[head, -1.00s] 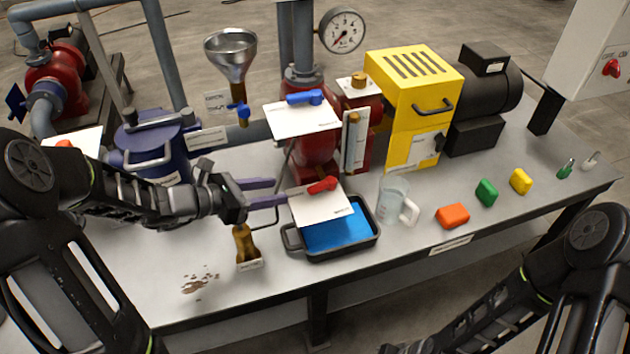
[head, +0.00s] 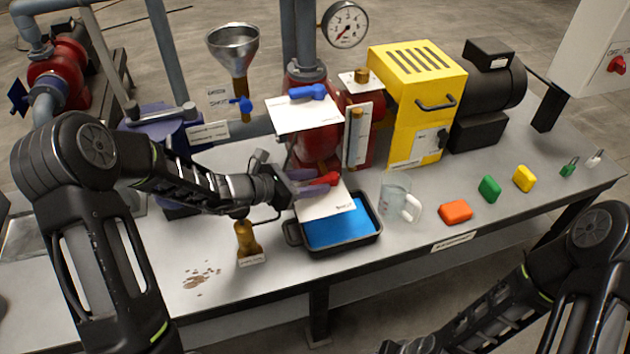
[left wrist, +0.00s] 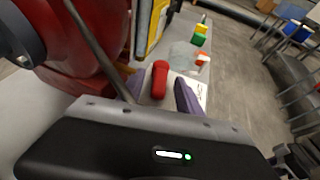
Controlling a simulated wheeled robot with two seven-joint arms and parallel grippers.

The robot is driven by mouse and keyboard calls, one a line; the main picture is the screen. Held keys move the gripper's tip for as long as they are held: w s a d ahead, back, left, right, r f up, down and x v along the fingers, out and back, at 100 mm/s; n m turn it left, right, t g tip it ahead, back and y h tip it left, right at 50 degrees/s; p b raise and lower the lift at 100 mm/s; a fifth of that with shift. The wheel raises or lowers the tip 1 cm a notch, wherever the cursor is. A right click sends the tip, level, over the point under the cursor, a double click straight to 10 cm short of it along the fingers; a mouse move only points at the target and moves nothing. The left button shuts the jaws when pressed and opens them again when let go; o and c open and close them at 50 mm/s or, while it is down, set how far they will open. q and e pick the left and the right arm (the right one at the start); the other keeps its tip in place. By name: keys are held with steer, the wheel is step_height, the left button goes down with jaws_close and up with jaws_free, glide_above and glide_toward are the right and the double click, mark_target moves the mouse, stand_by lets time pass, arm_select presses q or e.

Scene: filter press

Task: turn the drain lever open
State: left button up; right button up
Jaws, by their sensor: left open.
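The drain lever (head: 324,180) is a short red handle below the red pump body, above a white card (head: 325,205). My left gripper (head: 312,183) reaches it from the left with its purple fingers open. In the left wrist view the red lever (left wrist: 160,80) stands between the two spread fingers (left wrist: 158,92), with a gap visible on the right side; whether the left finger touches it I cannot tell. My right arm shows at the lower right of the head view, but its gripper is out of the picture.
A black tray with blue inside (head: 340,232) sits under the card. A clear jug (head: 394,195) stands right of it. A brass fitting (head: 246,238) is close below my left wrist. A blue lever (head: 308,92) and a thin pipe (left wrist: 92,45) are near.

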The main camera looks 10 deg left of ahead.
arm_select(q)
steer(key=shift+w+d+f, duration=0.1)
steer(key=shift+w+d, duration=0.1)
steer(key=shift+d, duration=0.05)
steer(key=shift+c, duration=0.4)
jaws_close()
